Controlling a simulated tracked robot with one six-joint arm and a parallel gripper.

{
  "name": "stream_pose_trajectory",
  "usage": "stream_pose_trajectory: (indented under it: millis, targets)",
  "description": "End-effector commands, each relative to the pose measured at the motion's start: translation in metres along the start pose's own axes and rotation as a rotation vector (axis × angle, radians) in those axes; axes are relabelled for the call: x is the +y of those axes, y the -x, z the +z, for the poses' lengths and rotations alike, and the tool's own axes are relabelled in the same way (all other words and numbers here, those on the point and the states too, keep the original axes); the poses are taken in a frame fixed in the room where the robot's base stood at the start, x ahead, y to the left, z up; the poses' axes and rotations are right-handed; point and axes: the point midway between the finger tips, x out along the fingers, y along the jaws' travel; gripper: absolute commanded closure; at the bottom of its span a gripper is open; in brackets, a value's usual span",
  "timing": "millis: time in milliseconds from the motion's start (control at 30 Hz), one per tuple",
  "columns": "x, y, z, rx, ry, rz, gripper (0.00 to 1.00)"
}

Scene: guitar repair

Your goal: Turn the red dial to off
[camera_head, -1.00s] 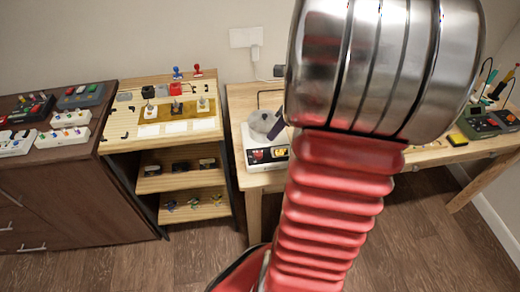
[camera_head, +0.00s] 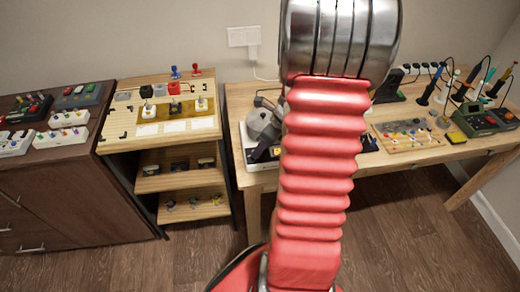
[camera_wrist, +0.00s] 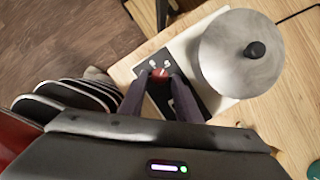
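A red dial (camera_wrist: 160,73) sits on the dark front panel of a white hot plate (camera_wrist: 190,45), with small white marks beside it. A second control, partly hidden by a finger, lies nearer on the panel. My gripper (camera_wrist: 160,77) has its two dark fingers apart, one on each side of the red dial. I cannot tell whether they touch it. A round metal pot (camera_wrist: 233,72) with a black knob stands on the plate, right of the fingers. In the head view the hot plate (camera_head: 246,152) and pot (camera_head: 262,120) show left of my arm; the dial is hidden.
The wooden table (camera_head: 238,98) holds a breadboard-like board (camera_head: 410,138), several tools in stands and a green device (camera_head: 485,120) to the right. A wooden shelf unit (camera_head: 122,142) with switches stands left. A cable runs behind the hot plate.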

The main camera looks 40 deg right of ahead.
Motion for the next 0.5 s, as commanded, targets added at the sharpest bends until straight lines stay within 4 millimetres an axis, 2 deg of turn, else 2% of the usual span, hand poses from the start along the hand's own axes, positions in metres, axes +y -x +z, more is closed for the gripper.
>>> stream_pose_trajectory:
  millis: [167,500]
  targets:
    - [0.0003,-0.012,-0.0003,0.001,0.0,0.0,0.7]
    - [0.0003,-0.0135,0.0,0.001,0.001,0.0,0.72]
